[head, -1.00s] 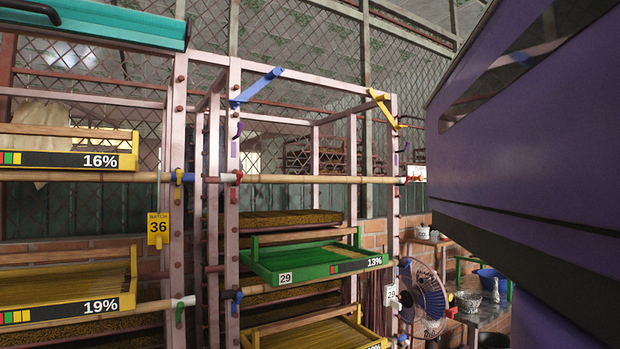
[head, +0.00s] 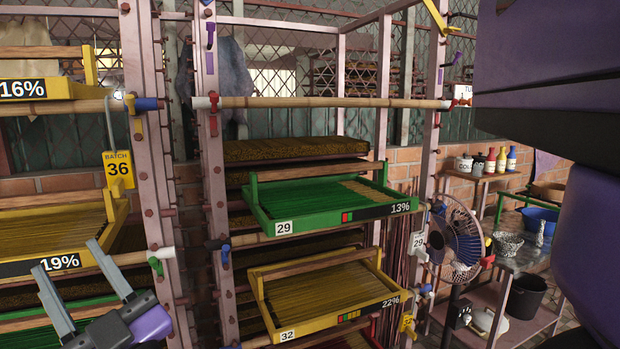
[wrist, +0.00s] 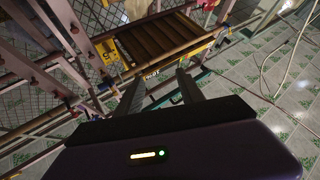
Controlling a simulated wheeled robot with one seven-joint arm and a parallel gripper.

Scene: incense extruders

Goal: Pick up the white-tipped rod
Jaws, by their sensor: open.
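A bamboo rod with a white tip (head: 160,254) crosses the left rack low down, its end in a green holder. Another bamboo rod (head: 330,103) crosses the right rack higher up; its left end is white beside a red holder. A third rod (head: 60,108) on the upper left ends at a blue piece. My gripper (head: 68,256) is at the lower left, open and empty, its fingers in front of the left rack and left of the low white tip. The wrist view also shows the open gripper (wrist: 160,76), with nothing between its fingers.
A green tray (head: 262,212) and a yellow tray (head: 275,322) stick out from the right rack. A yellow batch tag (head: 118,169) hangs on the left rack. A fan (head: 455,240) and a metal table (head: 530,258) stand to the right. Tiled floor (wrist: 260,75) shows in the wrist view.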

